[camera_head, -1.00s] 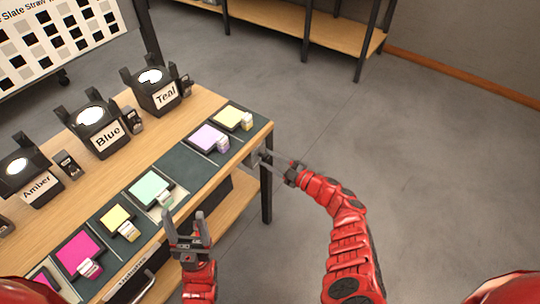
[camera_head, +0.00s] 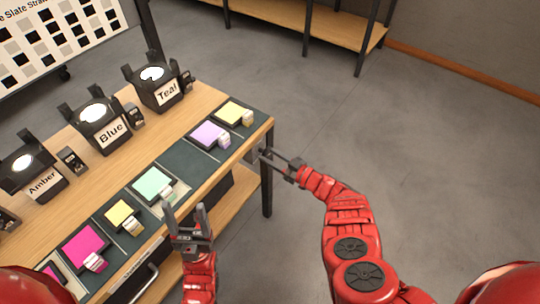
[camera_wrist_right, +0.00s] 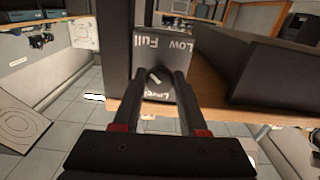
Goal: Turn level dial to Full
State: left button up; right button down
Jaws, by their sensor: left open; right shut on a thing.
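The level dial's dark panel (camera_wrist_right: 180,65) is on the end of the wooden table, with "Low", "Full" and "Level" printed on it and seen upside down in the right wrist view. My right gripper (camera_wrist_right: 158,76) is shut on the level dial (camera_wrist_right: 154,80), whose small white mark shows between the fingertips. The fingers hide most of the dial, so its exact setting cannot be told. In the head view the right gripper (camera_head: 264,155) reaches the table's end from the right. My left gripper (camera_head: 186,213) is open and empty by the table's front edge.
The wooden table (camera_head: 200,105) carries black lamps labelled Amber (camera_head: 35,178), Blue (camera_head: 108,133) and Teal (camera_head: 163,92), and a row of coloured swatches along its front. A checkered chart (camera_head: 50,45) stands behind. The floor to the right is clear.

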jog(key=shift+s+f+m, duration=0.1)
jog(key=shift+m, duration=0.2)
jog(key=shift+c, duration=2.4)
grip_release()
jog(key=p+v, duration=0.2)
jog(key=v, duration=1.5)
jog(key=shift+d, duration=0.15)
